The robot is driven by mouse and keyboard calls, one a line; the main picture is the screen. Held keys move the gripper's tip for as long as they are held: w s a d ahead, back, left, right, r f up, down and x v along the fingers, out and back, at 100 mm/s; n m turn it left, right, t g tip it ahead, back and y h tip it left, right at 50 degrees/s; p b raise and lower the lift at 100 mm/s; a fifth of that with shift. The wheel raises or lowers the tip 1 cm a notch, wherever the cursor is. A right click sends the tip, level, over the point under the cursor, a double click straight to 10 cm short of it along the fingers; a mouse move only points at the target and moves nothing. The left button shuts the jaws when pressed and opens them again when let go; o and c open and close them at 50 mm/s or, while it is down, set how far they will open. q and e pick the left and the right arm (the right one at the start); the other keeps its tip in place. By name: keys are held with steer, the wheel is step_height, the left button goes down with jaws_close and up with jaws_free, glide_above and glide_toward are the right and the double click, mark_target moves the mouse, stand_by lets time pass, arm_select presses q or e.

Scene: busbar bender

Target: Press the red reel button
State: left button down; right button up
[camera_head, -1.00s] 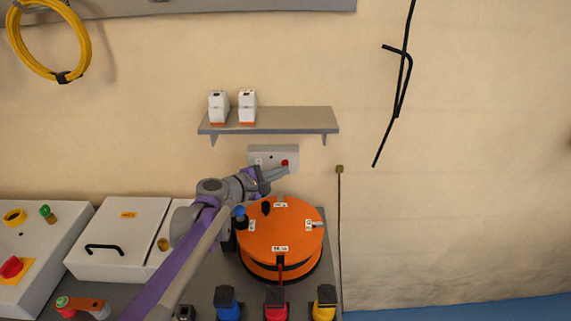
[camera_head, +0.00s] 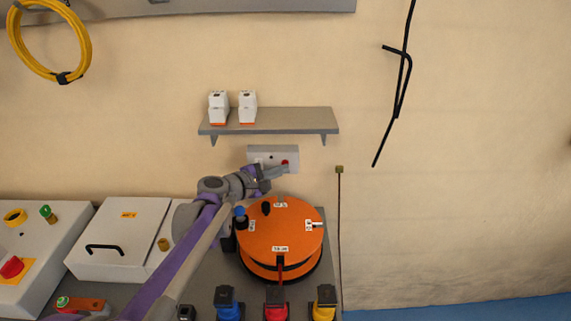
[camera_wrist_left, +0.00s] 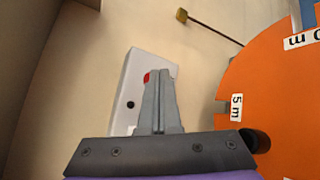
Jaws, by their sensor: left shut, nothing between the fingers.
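The red button (camera_head: 284,162) sits on a small light-grey control box (camera_head: 293,152) on the wall, below the shelf. It also shows in the left wrist view (camera_wrist_left: 147,77), partly covered by my fingers. My left gripper (camera_head: 286,168) is shut and empty, its fingertips just below the button in the head view. In the left wrist view the closed fingertips (camera_wrist_left: 158,72) overlap the button's edge; whether they touch it I cannot tell. The orange reel (camera_head: 290,236) with white length labels stands below the box. My right gripper is not in view.
A wall shelf (camera_head: 270,121) with two white-and-orange devices is above the box. Blue, red and yellow plugs (camera_head: 276,303) stand in front of the reel. A white cabinet (camera_head: 118,235) is at left.

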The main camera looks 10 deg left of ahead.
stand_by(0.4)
arm_select(q)
steer(key=shift+s+d, duration=0.1)
steer(key=shift+s, duration=0.35)
steer(key=s+d, duration=0.1)
steer(key=s, duration=0.5)
stand_by(0.4)
steer(key=shift+d, duration=0.1)
stand_by(0.4)
